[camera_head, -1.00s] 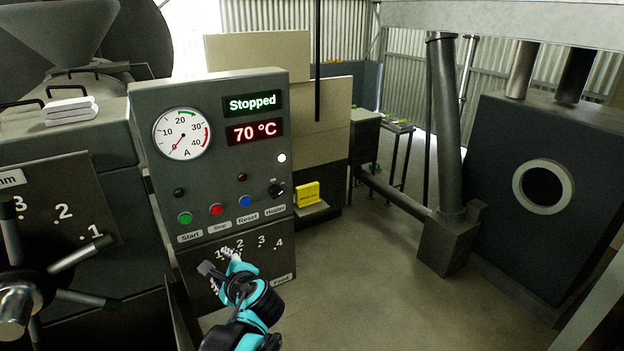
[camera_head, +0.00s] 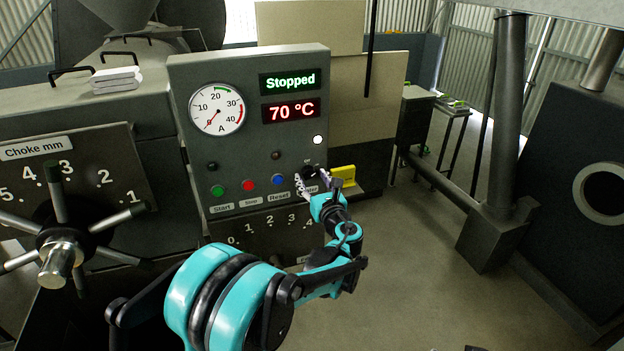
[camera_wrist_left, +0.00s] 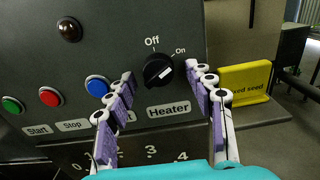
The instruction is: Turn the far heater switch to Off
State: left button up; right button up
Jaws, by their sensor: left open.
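The heater switch (camera_head: 310,172) is a black round knob on the grey control panel (camera_head: 180,100). In the left wrist view the left gripper (camera_wrist_left: 163,77) is open, with one finger on each side of the knob and gaps to both. My right gripper is not in view.
Green, red and blue (camera_wrist_left: 97,86) buttons sit left of the knob. A yellow block (camera_wrist_left: 244,82) stands right of the panel. The panel displays read "Stopped" (camera_head: 290,82) and "70 °C" (camera_head: 291,111). A choke handwheel (camera_head: 62,248) stands at left. Open floor lies right.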

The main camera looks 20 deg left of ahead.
pick_arm(q)
jog(key=shift+w+a, duration=0.2)
jog(key=shift+c, duration=0.4)
jog(key=c, duration=1.1)
jog(key=shift+n, duration=0.3)
jog(key=n+b, duration=0.1)
jog(key=n, duration=0.4)
jog(key=n+b, duration=0.1)
jog(key=n, duration=0.5)
jog(key=shift+d, duration=0.1)
jog(key=shift+n, duration=0.3)
